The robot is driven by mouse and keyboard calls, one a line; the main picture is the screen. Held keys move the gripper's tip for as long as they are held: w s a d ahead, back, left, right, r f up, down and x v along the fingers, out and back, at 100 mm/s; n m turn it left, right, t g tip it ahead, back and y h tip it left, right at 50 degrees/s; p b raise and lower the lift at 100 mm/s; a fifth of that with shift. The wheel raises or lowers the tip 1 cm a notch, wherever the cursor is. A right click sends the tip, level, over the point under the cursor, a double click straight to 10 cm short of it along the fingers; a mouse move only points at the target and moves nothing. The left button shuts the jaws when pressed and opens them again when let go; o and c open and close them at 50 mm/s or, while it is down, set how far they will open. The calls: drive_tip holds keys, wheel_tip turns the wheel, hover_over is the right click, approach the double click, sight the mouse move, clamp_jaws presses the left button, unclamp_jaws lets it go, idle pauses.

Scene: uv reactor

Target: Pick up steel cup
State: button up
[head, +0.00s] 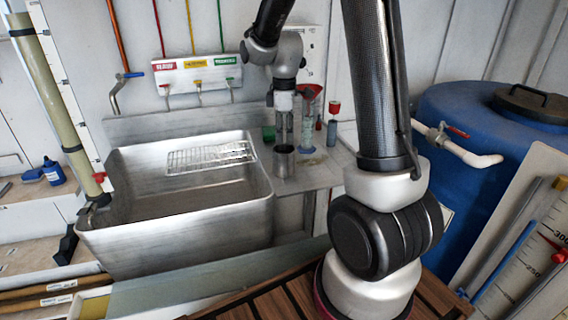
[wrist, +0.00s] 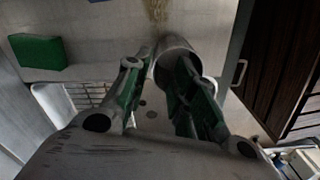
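The steel cup (head: 283,164) stands upright on the grey ledge right of the sink. My gripper (head: 284,140) points down from above, its fingers just over or at the cup's rim. In the wrist view the cup (wrist: 172,48) shows as a round metal mouth by the fingertips of my gripper (wrist: 166,62). The two fingers are apart. The left fingertip is beside the cup's left rim, and the right one overlaps its mouth. I cannot tell whether either finger touches the cup.
A steel sink (head: 180,225) with a wire rack (head: 210,157) lies left of the cup. On the ledge stand a green block (head: 268,134), a glass cylinder with a red funnel (head: 308,128) and a red-topped bottle (head: 333,125). A blue barrel (head: 490,150) is at right.

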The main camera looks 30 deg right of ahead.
sight(284, 147)
wheel_tip(284, 147, down, 5)
drive_tip(key=shift+r, duration=0.1)
drive_tip(key=shift+c, duration=0.2)
clamp_jaws()
